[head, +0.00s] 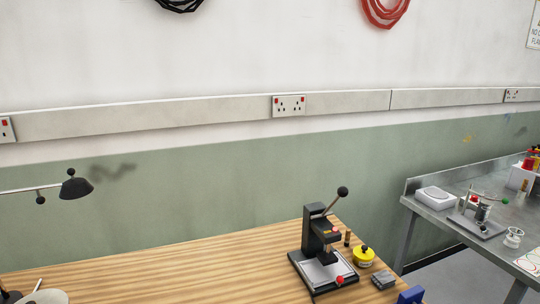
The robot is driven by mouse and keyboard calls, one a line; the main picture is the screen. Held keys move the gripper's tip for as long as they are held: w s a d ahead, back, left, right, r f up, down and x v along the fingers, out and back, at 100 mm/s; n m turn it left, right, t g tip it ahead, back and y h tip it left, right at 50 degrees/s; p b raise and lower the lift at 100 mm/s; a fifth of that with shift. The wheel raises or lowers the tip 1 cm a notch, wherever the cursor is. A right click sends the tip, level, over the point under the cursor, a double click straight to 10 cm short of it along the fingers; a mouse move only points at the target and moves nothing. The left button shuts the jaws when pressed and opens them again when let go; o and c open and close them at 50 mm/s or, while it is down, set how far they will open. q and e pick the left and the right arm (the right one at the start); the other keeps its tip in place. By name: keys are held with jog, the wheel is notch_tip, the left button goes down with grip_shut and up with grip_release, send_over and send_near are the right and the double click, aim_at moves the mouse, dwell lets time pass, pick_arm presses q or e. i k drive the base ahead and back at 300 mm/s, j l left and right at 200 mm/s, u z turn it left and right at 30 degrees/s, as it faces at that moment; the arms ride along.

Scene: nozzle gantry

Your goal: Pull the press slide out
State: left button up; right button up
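A small black bench press (313,232) stands upright on the wooden bench. Its lever points up and to the right and ends in a black ball knob (342,192). A pale flat plate, seemingly the press slide (318,272), lies in the base under the ram. A red knob (339,280) sits at its front edge. The slide looks to be within the base, but how far in it sits I cannot tell. Neither of my grippers shows in the head view.
Right of the press are a yellow round container (364,258), a small grey block (383,280) and a blue object (411,295) cut by the frame. A metal table (420,207) with equipment stands right.

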aim_at(318, 275)
jog(key=k+l+z, duration=0.3)
jog(key=l, duration=0.45)
jog(key=l+z, duration=0.3)
jog(key=l, duration=0.45)
jog(key=k+l+z, duration=0.1)
jog(key=l+z, duration=0.25)
jog(key=l, duration=0.5)
